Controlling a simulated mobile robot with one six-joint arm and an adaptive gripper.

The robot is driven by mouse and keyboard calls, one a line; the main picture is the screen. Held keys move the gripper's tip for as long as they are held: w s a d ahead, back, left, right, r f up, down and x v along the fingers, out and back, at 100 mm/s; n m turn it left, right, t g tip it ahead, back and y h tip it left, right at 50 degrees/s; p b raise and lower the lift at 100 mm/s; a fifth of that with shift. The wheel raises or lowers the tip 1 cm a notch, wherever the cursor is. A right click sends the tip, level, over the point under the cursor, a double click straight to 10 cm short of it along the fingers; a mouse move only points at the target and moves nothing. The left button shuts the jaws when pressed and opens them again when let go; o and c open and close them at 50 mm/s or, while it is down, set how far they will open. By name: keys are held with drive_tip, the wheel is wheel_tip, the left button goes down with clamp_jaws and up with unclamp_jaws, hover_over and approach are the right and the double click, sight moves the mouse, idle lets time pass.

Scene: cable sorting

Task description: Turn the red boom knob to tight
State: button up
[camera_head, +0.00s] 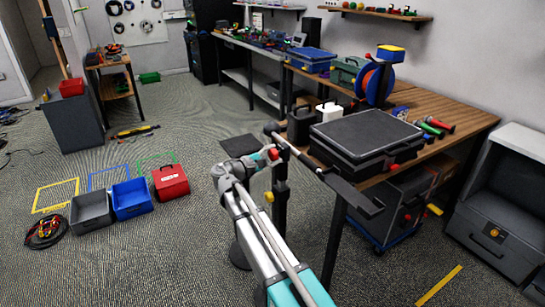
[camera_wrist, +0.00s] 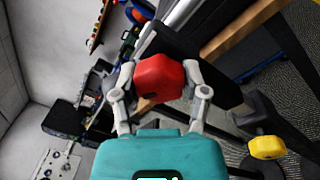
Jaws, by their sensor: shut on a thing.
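The red boom knob (camera_wrist: 160,78) sits between the two fingers of my gripper (camera_wrist: 160,90) in the wrist view. The fingers touch it on both sides, and the gripper is shut on it. In the head view the red knob (camera_head: 273,154) shows at the top of a dark stand, at the end of my arm, with my gripper (camera_head: 266,158) against it. The dark boom (camera_head: 325,172) runs from the stand toward the lower right, beside the table edge. I cannot tell from the frames how tight the knob is.
A yellow knob (camera_wrist: 267,147) is lower on the stand. The wooden table (camera_head: 440,125) beside the boom holds a black case (camera_head: 365,132), a cable reel (camera_head: 367,82) and microphones. Open carpet lies between.

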drive_tip(key=m+h+b, duration=0.1)
drive_tip(key=m, duration=0.6)
drive_tip(key=m+g, duration=0.1)
drive_tip(key=m, duration=0.6)
drive_tip(key=shift+f+h, duration=0.1)
drive_tip(key=shift+h, duration=0.3)
drive_tip(key=o, duration=1.2)
drive_tip(key=shift+c, duration=0.2)
drive_tip(key=shift+n, duration=0.4)
